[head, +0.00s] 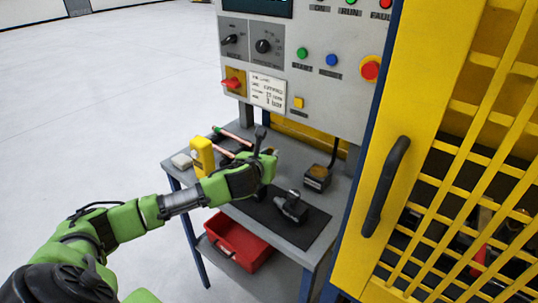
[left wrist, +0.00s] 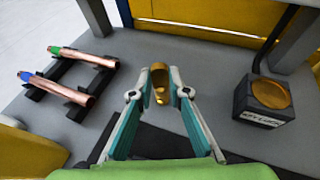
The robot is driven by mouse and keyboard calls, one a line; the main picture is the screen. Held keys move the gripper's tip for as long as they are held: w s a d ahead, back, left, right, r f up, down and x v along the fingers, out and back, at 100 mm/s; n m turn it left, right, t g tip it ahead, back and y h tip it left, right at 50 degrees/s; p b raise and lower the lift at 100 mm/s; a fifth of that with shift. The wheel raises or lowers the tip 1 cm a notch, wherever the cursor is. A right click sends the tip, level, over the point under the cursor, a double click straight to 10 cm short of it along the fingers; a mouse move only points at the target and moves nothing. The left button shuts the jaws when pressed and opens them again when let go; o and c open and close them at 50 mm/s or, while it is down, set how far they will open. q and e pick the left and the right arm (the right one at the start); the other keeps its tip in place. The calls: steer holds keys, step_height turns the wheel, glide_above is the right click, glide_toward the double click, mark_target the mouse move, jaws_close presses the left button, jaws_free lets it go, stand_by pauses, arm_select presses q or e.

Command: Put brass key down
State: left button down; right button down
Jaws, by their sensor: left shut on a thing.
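My left gripper (head: 266,166) is over the grey workbench in the head view, its arm reaching in from the left. In the left wrist view its fingers (left wrist: 160,90) are shut on the brass key (left wrist: 160,76), which is held between the fingertips, its round gold head upward. The key cannot be made out in the head view. My right gripper is not in view.
A dark block with a round brass top (left wrist: 270,95) stands right of the gripper, also in the head view (head: 317,178). Copper tubes (left wrist: 62,87) lie on black rests at left. A red bin (head: 238,243) is below.

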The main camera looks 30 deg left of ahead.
arm_select(q)
steer(key=c, duration=1.9)
jaws_free()
steer(key=shift+f, duration=0.15)
steer(key=shift+s+r, duration=0.15)
steer(key=shift+r, duration=0.1)
steer(key=b+v, duration=0.1)
steer(key=v, duration=1)
steer(key=shift+s+d+r, duration=0.15)
steer(key=shift+s+r, duration=0.05)
steer(key=shift+s, duration=0.15)
